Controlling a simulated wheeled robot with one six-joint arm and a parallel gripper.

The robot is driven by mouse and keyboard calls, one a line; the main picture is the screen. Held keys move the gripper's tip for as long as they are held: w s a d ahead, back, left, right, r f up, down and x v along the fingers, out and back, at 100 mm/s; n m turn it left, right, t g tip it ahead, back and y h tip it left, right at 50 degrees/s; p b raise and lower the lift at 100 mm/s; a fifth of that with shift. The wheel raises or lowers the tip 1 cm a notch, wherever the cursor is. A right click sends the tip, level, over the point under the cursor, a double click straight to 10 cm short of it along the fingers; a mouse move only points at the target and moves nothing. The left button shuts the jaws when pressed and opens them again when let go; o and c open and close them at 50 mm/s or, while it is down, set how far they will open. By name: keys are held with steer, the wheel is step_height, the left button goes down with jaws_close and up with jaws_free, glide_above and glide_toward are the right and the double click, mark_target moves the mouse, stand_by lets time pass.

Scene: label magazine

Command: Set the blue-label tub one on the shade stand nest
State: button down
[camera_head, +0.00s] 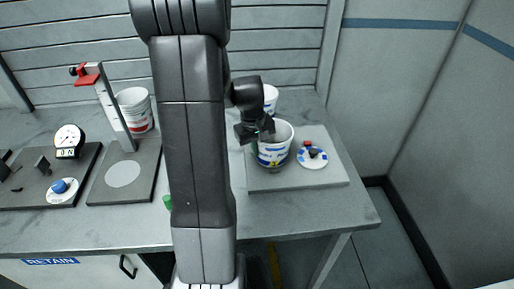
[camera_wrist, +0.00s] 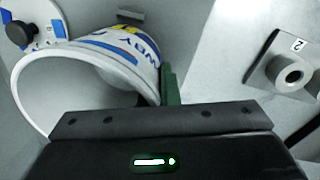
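A white tub with blue and yellow marks (camera_head: 274,152) is upright on or just above the right-hand grey board (camera_head: 330,180); contact underneath is unclear. It fills the left of the wrist view (camera_wrist: 148,52), its open mouth towards the camera. My gripper (camera_head: 256,132) is at the tub's left rim, with one green finger (camera_wrist: 171,85) against its outer wall. The other finger is hidden, but the gripper appears shut on the wall. The middle board (camera_head: 100,194) has a pale round spot (camera_head: 122,174) and a post with a red top (camera_head: 88,75). Which board is the shade stand is not labelled.
A disc with a black knob and red part (camera_head: 312,163) lies right of the tub. Another white tub (camera_head: 270,92) stands behind it. A red-marked tub (camera_head: 136,112) and dial gauge (camera_head: 69,140) stand left. The wrist view shows a ring (camera_wrist: 290,73) beside a "2" label.

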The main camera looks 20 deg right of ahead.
steer(key=shift+f, duration=0.25)
steer(key=c, duration=1.7)
jaws_free()
steer(key=shift+r, duration=0.1)
steer(key=shift+r, duration=0.1)
steer(key=r, duration=0.8)
steer(key=a+r, duration=0.1)
steer(key=r, duration=0.3)
steer(key=shift+b, duration=0.3)
